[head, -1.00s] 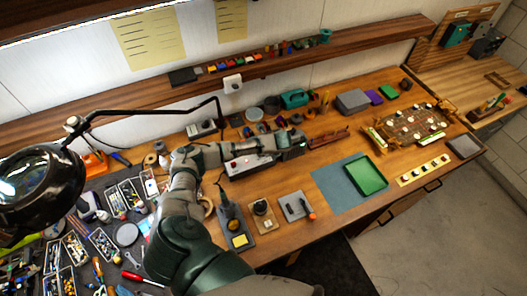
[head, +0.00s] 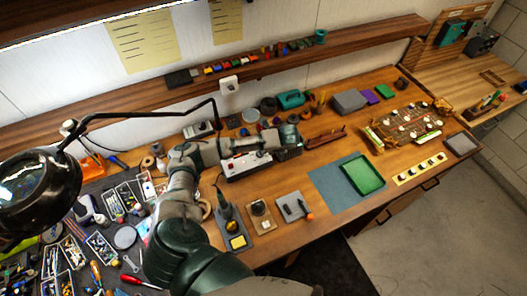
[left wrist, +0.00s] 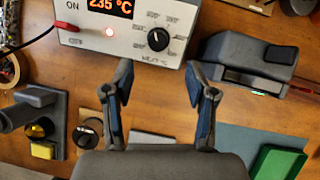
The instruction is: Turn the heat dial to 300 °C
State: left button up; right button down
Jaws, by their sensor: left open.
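The white control station stands on the wooden bench; its front panel (left wrist: 100,15) shows in the left wrist view with a red display (left wrist: 108,4) reading 235 °C. A lit red lamp is below the display. The black heat dial (left wrist: 158,39) is on the panel's right side, with small marks around it and a white pointer line. My left gripper (left wrist: 158,68) is open and empty, its two fingertips apart on either side below the dial in the picture. No contact shows. In the head view my left arm covers part of the station (head: 240,162). My right gripper is not in view.
A grey device (left wrist: 245,60) stands just right of the station. A soldering iron stand (head: 235,240) and small holders are in front. A green tray (head: 362,175) lies on a blue mat. A lamp (head: 38,190) and cluttered tools are at left.

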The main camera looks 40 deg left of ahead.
pick_arm(q)
jog(key=v, duration=0.4)
jog(key=shift+d+r, duration=0.1)
jog(key=shift+d, duration=0.2)
jog(key=shift+a, duration=0.15)
